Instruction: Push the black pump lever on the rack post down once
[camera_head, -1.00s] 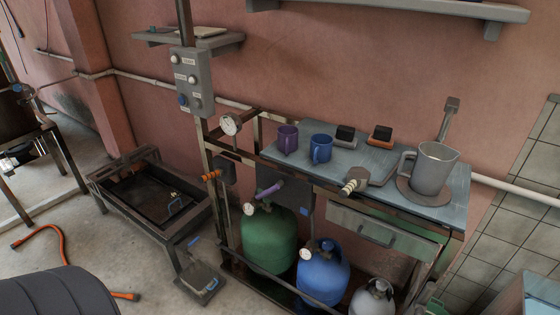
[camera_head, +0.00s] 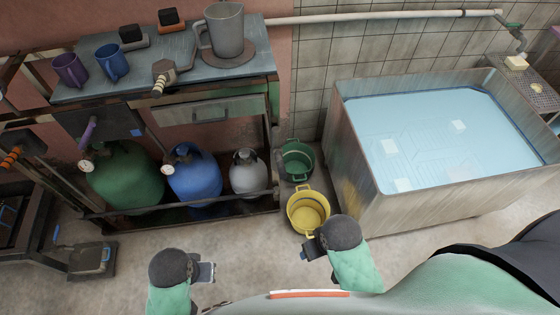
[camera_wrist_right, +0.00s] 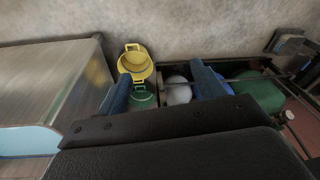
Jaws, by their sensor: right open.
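A black block with an orange ribbed grip (camera_head: 12,157) is on the rack's left post, at the left edge of the head view. I cannot tell for certain that it is the pump lever. My left gripper (camera_head: 206,272) is low in the middle of the head view, over the floor in front of the rack; its jaws are too small to read. My right gripper (camera_head: 309,251) is to its right, near a yellow bucket. In the right wrist view its two blue fingers (camera_wrist_right: 163,85) are apart with nothing between them. Both grippers are well away from the post.
The rack holds green (camera_head: 125,178), blue (camera_head: 195,178) and grey (camera_head: 248,173) tanks. Mugs and a metal pitcher (camera_head: 225,30) stand on its top. The yellow bucket (camera_head: 308,208), a green bucket (camera_head: 297,160) and a large water tank (camera_head: 350,165) are to the right. Floor in front is clear.

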